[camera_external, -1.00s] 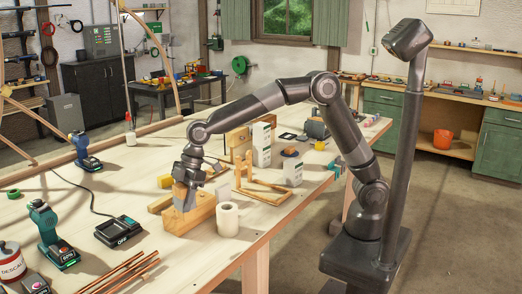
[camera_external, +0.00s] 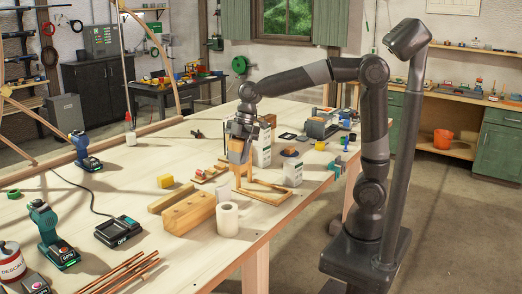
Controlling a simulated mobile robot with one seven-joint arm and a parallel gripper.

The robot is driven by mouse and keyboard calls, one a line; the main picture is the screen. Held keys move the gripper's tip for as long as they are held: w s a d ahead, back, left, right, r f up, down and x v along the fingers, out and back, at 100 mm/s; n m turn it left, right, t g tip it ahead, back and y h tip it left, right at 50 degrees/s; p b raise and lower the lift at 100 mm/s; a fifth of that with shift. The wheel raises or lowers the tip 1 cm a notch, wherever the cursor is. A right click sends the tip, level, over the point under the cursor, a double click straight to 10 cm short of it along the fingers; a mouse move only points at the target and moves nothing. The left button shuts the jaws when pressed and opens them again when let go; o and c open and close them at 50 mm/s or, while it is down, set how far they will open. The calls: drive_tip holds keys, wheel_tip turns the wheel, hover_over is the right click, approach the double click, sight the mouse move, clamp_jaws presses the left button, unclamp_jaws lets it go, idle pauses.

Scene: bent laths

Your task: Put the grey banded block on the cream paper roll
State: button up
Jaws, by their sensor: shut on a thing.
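The cream paper roll (camera_external: 227,219) stands upright near the table's front edge, beside a long wooden block with holes. Its top is bare. My gripper (camera_external: 240,138) is above the table, behind the roll and slightly to its right. It points down and is shut on a small block, tan on one face and greyish on the side, which I take as the grey banded block (camera_external: 237,151). The band is too small to make out. The block hangs apart from the roll, close to an angled wooden lath frame (camera_external: 265,192).
The long wooden block (camera_external: 188,213) lies just left of the roll. White cartons (camera_external: 261,149) stand close to the right of my gripper. The table between the scale and the back is mostly clear.

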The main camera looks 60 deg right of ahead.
sight(233, 153)
drive_tip(key=shift+s+a+f, duration=0.25)
drive_tip(key=shift+a+f, duration=1.25)
drive_tip(key=shift+f, duration=0.05)
drive_tip(key=shift+s+a+f, duration=0.3)
drive_tip(key=shift+a+f, duration=1.2)
drive_tip(key=shift+f, duration=0.1)
drive_tip(key=shift+s+a+f, duration=0.25)
drive_tip(key=shift+a+f, duration=1.25)
drive_tip(key=shift+f, duration=0.05)
drive_tip(key=o, duration=1.1)
drive_tip(key=shift+f, duration=0.15)
drive_tip(key=v, duration=1.2)
drive_tip(key=shift+d, duration=0.15)
